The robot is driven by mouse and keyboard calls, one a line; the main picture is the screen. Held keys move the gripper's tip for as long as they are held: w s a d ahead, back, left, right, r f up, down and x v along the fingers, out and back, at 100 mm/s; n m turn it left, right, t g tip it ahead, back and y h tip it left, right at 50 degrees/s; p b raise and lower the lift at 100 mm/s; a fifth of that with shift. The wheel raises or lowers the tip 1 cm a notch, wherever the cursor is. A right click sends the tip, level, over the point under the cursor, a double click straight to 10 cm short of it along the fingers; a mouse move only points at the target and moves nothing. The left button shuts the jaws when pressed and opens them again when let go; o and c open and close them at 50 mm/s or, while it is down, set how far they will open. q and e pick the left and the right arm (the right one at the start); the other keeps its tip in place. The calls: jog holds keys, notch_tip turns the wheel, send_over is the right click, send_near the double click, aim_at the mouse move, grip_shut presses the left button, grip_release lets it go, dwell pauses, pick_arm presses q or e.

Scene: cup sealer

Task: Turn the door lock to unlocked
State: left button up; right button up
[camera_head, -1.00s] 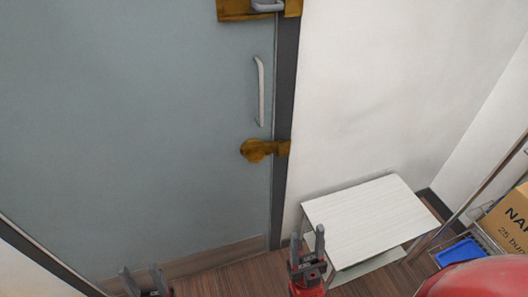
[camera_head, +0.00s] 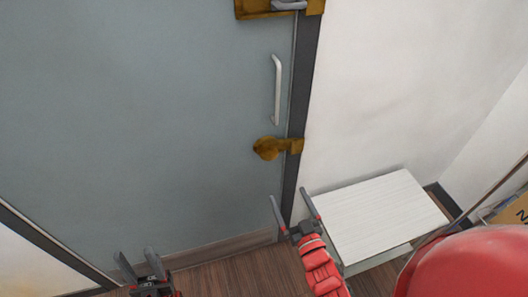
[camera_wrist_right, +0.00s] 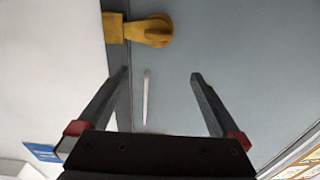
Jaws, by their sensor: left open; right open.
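A brass door lock (camera_head: 270,148) with a rounded knob and a plate to its right sits at the right edge of the grey-blue door (camera_head: 150,110). It shows upside down at the top of the right wrist view (camera_wrist_right: 150,31). My right gripper (camera_head: 291,194) is open and empty, lower in the head view than the lock and apart from it. In the right wrist view its fingers (camera_wrist_right: 160,73) point toward the door edge, with the lock beyond their tips. My left gripper (camera_head: 135,253) is open and empty at the lower left, away from the lock.
A pale vertical handle (camera_head: 277,90) is above the lock, and another brass fitting (camera_head: 280,8) is at the top edge. A white table (camera_head: 378,218) stands against the wall at the right. A cardboard box (camera_head: 514,211) shows at the far right.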

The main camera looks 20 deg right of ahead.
jog(key=p, duration=0.3)
send_near(272, 159)
jog(key=shift+g, duration=0.3)
jog(key=w, duration=0.6)
jog(key=w+r, duration=0.1)
jog(key=w, duration=0.3)
jog(key=shift+a, duration=0.3)
jog(key=shift+w+f, duration=0.1)
jog(key=shift+w, duration=0.15)
jog(key=shift+c, duration=0.2)
grip_shut()
